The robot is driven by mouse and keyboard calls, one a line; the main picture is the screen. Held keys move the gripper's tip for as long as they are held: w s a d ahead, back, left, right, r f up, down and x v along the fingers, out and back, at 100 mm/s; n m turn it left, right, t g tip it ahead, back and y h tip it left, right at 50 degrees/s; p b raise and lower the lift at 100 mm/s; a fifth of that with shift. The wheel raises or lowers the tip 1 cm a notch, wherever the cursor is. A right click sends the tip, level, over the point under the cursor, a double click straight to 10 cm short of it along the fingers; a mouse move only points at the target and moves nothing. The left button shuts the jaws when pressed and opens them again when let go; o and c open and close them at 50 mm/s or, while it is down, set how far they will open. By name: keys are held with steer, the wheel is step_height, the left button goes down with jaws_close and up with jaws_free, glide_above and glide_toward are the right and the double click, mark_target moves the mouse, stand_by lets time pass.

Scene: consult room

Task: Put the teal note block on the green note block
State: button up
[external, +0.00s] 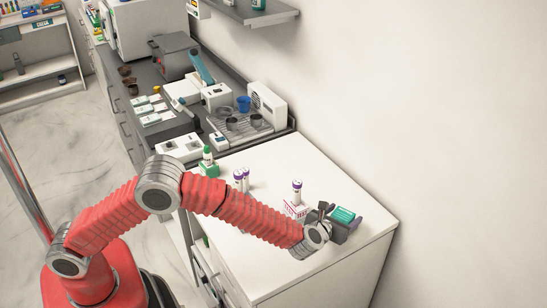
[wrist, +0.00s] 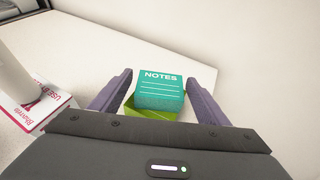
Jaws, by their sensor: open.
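The teal note block (wrist: 158,88) with "NOTES" on its top lies on the green note block (wrist: 135,107), turned a little against it. Green shows at the teal block's left and near sides; the rest is hidden. In the external view the teal block (external: 344,214) shows at the right end of the white counter, and I cannot make out the green one there. My gripper (wrist: 159,78) is open, with a purple finger on each side of the teal block and a gap to each. It also shows in the external view (external: 340,222).
A white box with red print (wrist: 35,105) stands left of my gripper, with a purple-capped tube (external: 297,190) at it. The counter (external: 345,190) is clear behind the blocks, up to the wall.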

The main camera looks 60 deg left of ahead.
steer(key=shift+r, duration=0.15)
steer(key=v, duration=1.2)
stand_by(0.6)
steer(key=s+a+r+n+g, duration=0.3)
steer(key=s+a+r+n, duration=0.45)
steer(key=a+n, duration=0.3)
steer(key=s+a+r+n+g, duration=0.3)
steer(key=s+a+r+n, duration=0.3)
steer(key=s+a+n, duration=0.35)
steer(key=s+a+r+n+h, duration=0.25)
steer(key=s+a+n, duration=0.25)
steer(key=s+n, duration=0.4)
steer(key=s+a+f+n+h, duration=0.1)
steer(key=s+f, duration=0.3)
steer(key=s, duration=0.3)
steer(key=s+a+f+n+h, duration=0.1)
steer(key=s+f, duration=0.3)
steer(key=s, duration=0.3)
steer(key=shift+s+n+g, duration=0.25)
steer(key=shift+n+g, duration=0.05)
steer(key=shift+g, duration=0.1)
